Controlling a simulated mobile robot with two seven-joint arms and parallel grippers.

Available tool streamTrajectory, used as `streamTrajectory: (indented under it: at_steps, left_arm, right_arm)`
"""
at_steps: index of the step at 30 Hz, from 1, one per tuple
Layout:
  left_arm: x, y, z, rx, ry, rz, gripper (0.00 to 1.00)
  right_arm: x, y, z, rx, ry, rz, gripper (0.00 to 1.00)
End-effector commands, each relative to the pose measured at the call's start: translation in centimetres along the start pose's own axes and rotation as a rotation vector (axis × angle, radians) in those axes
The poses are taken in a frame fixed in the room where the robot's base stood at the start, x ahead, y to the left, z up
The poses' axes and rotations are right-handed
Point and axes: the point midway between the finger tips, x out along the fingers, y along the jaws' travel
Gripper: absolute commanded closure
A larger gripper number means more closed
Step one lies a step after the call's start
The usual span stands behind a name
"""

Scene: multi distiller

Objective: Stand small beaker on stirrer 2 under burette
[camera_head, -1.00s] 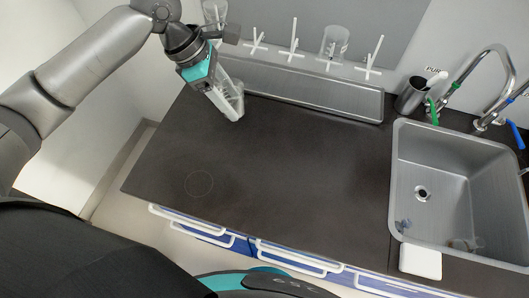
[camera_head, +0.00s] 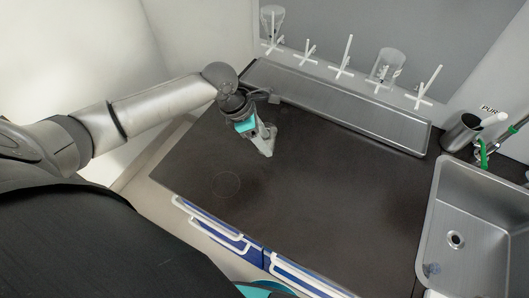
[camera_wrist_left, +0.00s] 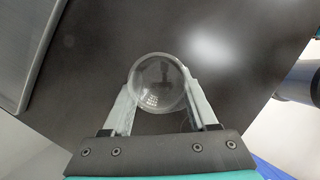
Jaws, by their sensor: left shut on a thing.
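In the left wrist view a clear, round-rimmed glass beaker (camera_wrist_left: 158,84) sits between the two fingers of my left gripper (camera_wrist_left: 163,100), which is shut on it. In the head view my left gripper (camera_head: 265,147) is over the back left part of the dark counter, and the beaker is hard to make out there. I cannot tell whether the beaker touches the counter. No stirrer and no burette show in these frames. My right gripper is not in view.
A drying rack (camera_head: 340,105) with white pegs and glassware (camera_head: 386,68) runs along the back. A steel sink (camera_head: 470,240) and a steel cup (camera_head: 461,132) are at the right. The dark counter (camera_head: 320,200) is mostly bare, with a faint circle (camera_head: 226,185) near its left front.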

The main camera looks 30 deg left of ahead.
Motion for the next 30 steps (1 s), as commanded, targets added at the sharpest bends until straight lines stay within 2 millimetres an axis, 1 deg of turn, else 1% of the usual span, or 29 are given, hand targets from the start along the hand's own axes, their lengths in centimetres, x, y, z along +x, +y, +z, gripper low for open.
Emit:
streamTrajectory:
  at_steps: [1,5,7,12,14,25,26,30]
  left_arm:
    - [0.6,0.0,-0.2,0.0,-0.001,0.0,0.96]
    - [1.2,0.0,-0.4,0.0,-0.001,0.0,0.96]
    - [1.8,0.0,-0.7,0.0,-0.001,-0.001,0.96]
    - [4.3,0.0,-1.8,-0.001,0.001,-0.002,0.96]
    - [4.8,0.0,-2.0,0.0,-0.001,-0.001,0.96]
    - [5.1,0.0,-2.0,0.0,-0.001,-0.001,0.96]
    - [5.0,0.0,-2.0,0.001,-0.001,-0.001,0.38]
    - [5.0,0.0,-2.1,0.001,-0.001,0.0,0.22]
  right_arm:
    - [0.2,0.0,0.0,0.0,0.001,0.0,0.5]
    - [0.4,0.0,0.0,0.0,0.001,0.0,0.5]
    - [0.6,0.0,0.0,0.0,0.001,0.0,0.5]
    - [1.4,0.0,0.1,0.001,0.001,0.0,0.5]
    - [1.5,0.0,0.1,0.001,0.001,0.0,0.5]
    - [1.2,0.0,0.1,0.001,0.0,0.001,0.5]
    - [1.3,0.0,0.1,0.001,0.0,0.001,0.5]
    - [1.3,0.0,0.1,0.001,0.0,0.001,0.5]
